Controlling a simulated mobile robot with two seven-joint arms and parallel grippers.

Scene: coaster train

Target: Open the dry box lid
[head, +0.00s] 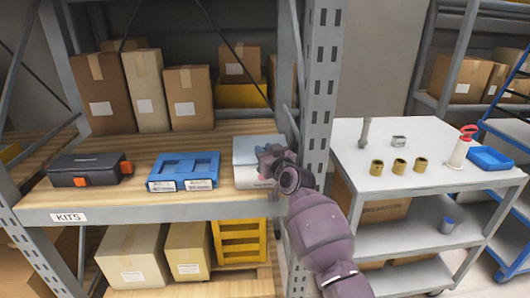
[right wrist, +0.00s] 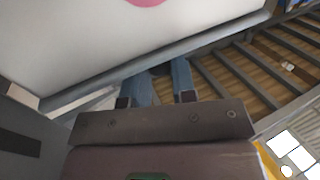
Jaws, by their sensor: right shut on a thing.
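The dry box looks to be the pale grey-white box (head: 246,174) at the right end of the wooden KITS shelf. Its light lid (head: 252,143) shows on top, partly behind my right gripper (head: 270,163). The right gripper is at the box's front right part, shut on the lid's edge. In the right wrist view, the two bluish fingers of the right gripper (right wrist: 158,88) reach to the grey rim of a large white panel (right wrist: 90,40) with a pink spot. The fingertips are partly hidden by that rim, and I cannot tell how far the lid is raised. My left gripper is not in view.
A blue case (head: 184,171) and a dark case with orange latches (head: 88,170) stand left on the same shelf. A grey upright post (head: 320,90) rises close to the right of my gripper. A white cart (head: 425,185) with small parts stands further right.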

